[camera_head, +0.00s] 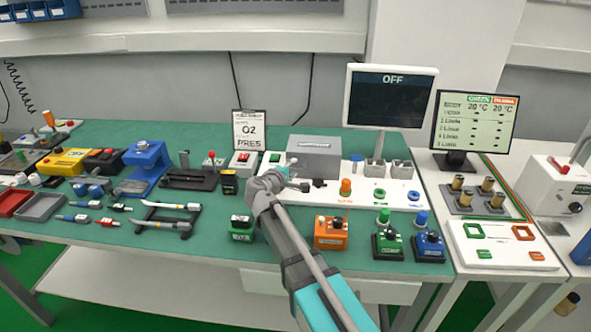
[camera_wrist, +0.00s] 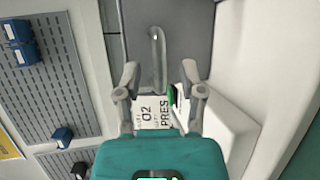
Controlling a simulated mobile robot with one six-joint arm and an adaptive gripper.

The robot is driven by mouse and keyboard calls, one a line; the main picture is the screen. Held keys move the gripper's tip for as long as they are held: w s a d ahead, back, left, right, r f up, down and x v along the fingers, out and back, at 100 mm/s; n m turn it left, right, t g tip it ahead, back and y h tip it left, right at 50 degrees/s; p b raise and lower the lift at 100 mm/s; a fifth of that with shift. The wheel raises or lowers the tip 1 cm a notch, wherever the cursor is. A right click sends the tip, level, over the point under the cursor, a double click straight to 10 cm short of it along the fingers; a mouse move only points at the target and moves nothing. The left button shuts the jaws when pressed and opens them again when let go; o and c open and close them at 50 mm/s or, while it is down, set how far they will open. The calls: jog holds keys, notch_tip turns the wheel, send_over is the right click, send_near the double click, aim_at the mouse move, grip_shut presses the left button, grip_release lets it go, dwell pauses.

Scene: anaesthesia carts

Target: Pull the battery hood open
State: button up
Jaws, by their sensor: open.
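The battery hood (camera_head: 314,157) is a grey box lying closed on the white panel at the back of the green bench. In the wrist view a large grey face, apparently the hood (camera_wrist: 190,30), fills the top centre. A slim, bent grey handle (camera_wrist: 157,60) stands out from it. My gripper (camera_head: 289,172) is at the hood's front left, partly covering it. In the wrist view my gripper (camera_wrist: 160,78) is open, its fingers on either side of the handle's line. The handle's lower end reaches between the fingertips; I cannot tell whether they touch it.
An O2 PRES sign (camera_head: 249,136) stands left of the hood. A dark screen reading OFF (camera_head: 391,98) stands to the right. An orange knob (camera_head: 346,187) is close right of my gripper. Orange (camera_head: 331,233) and green (camera_head: 242,229) blocks sit in front.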

jog(key=shift+x, duration=1.05)
jog(key=shift+s, duration=0.1)
grip_shut()
